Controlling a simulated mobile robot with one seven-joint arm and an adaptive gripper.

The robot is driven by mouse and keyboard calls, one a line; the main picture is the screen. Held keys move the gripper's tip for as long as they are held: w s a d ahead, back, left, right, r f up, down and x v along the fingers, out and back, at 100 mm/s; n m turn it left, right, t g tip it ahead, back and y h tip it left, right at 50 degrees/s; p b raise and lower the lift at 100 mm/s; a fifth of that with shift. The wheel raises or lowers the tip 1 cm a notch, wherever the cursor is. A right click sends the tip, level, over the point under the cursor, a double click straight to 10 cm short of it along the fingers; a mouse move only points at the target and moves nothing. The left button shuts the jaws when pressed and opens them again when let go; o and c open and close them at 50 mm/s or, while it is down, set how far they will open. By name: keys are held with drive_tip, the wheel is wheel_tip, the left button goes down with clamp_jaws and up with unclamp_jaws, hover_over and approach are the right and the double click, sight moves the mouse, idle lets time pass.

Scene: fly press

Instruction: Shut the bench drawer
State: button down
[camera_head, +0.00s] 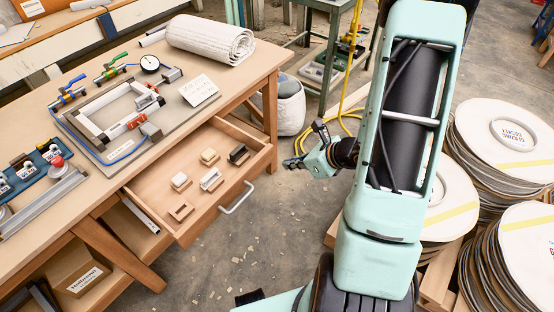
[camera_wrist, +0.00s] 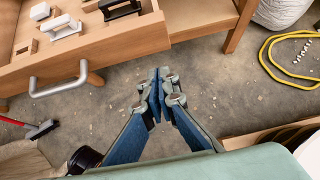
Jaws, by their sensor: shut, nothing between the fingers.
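The bench drawer (camera_head: 158,188) is pulled out from the wooden bench (camera_head: 246,80). Several small blocks lie inside it, and a grey bar handle (camera_head: 237,198) is on its front. In the wrist view the drawer front (camera_wrist: 115,50) and its handle (camera_wrist: 58,80) are at upper left. My gripper (camera_head: 291,162) is to the right of the drawer, apart from it, above the floor. In the wrist view my gripper (camera_wrist: 160,76) has its fingers together and empty, to the right of the handle.
Stacks of round discs (camera_head: 508,130) stand on the right beside my arm. A white sack (camera_head: 290,106) and yellow hose (camera_head: 345,122) are behind my gripper. The floor between drawer and gripper is mostly clear.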

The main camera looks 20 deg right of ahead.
sight(269, 157)
drive_tip(key=shift+w+a+f, duration=0.25)
drive_tip(key=shift+w+a, duration=0.5)
drive_tip(key=shift+w, duration=0.3)
drive_tip(key=shift+w+a+f, duration=0.25)
drive_tip(key=shift+w+a, duration=0.5)
drive_tip(key=shift+w, duration=0.25)
drive_tip(key=shift+w+a, duration=0.35)
drive_tip(key=shift+w, duration=0.05)
drive_tip(key=w+a, duration=0.4)
drive_tip(key=w, duration=0.2)
drive_tip(key=w+a+b, duration=0.1)
drive_tip(key=w+a, duration=0.4)
drive_tip(key=w, duration=0.2)
drive_tip(key=w+a+b, duration=0.1)
drive_tip(key=w+a, duration=0.4)
drive_tip(key=w, duration=0.1)
drive_tip(key=shift+w, duration=0.25)
drive_tip(key=shift+w+a, duration=0.2)
drive_tip(key=shift+w+a+r, duration=0.1)
drive_tip(key=shift+r, duration=0.1)
